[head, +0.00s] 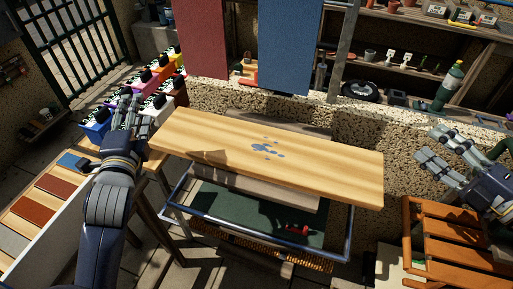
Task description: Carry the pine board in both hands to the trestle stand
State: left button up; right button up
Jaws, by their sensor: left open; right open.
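The pine board (325,165) is a long pale plank with blue splotches near its middle. It lies roughly level across the centre of the head view, over a stand with a blue metal rail (348,232). I cannot tell whether this is the trestle stand. What bears the board is mostly hidden under it. My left gripper (128,112) is open and empty, just left of the board's left end. My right gripper (432,150) is open and empty, to the right of the board's right end with a clear gap.
An orange slatted wooden seat (440,240) stands at the lower right. A sample table with coloured panels (48,190) is at the left. Red (200,40) and blue (290,45) panels hang behind the board.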

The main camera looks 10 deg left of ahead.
pick_arm(q)
jog(key=b, duration=1.7)
send_near(162, 127)
jog(key=s, duration=0.1)
jog(key=s+f, duration=0.1)
jog(key=s, duration=0.1)
jog(key=shift+d+f, duration=0.2)
jog(key=shift+d, duration=0.2)
pick_arm(e)
send_near(371, 165)
jog(key=shift+w+d+f, duration=0.15)
jog(key=shift+d+f, duration=0.35)
jog(key=shift+f, duration=0.25)
pick_arm(q)
jog(key=x, duration=1.1)
jog(key=shift+s, duration=0.1)
pick_arm(e)
jog(key=x, duration=1)
jog(key=shift+w+a, duration=0.25)
jog(key=shift+w, duration=0.05)
pick_arm(q)
jog(key=shift+c, duration=0.3)
pick_arm(e)
jog(key=shift+c, duration=0.3)
pick_arm(q)
grip_shut()
pick_arm(e)
grip_shut()
